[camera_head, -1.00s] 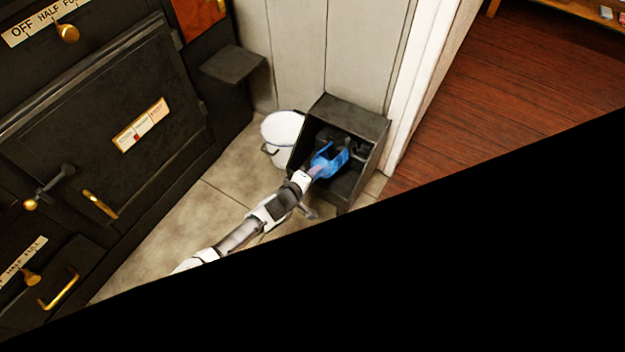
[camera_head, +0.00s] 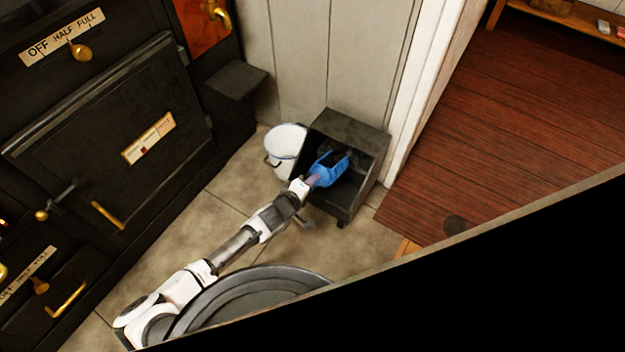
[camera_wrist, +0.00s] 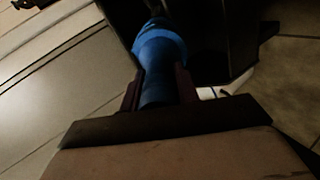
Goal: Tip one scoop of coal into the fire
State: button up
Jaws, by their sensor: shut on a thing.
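My gripper (camera_head: 307,184) is shut on the handle of a blue scoop (camera_head: 328,171). In the wrist view, the blue handle (camera_wrist: 160,65) sits between my two dark fingers (camera_wrist: 159,88). The scoop is at the open mouth of a black coal box (camera_head: 347,127) on the floor. Dark lumps, likely coal, show at the scoop's far end, but I cannot tell whether they lie in the scoop or behind it. The big black stove (camera_head: 100,130) stands at the left with its large door shut. No open fire shows clearly.
A white bucket (camera_head: 286,140) stands just left of the coal box. A dark ledge (camera_head: 236,81) juts from the stove's right side. Tiled floor (camera_head: 222,187) lies clear between stove and box. A white door frame (camera_head: 412,95) and red wood floor (camera_head: 480,130) are at the right.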

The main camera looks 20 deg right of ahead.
jog(key=s+a+r+p, duration=0.4)
jog(key=a+r+p, duration=0.1)
jog(key=p, duration=0.3)
jog(key=shift+s+a+r, duration=0.25)
jog(key=shift+a+r, duration=0.1)
jog(key=shift+r, duration=0.15)
dwell(0.5)
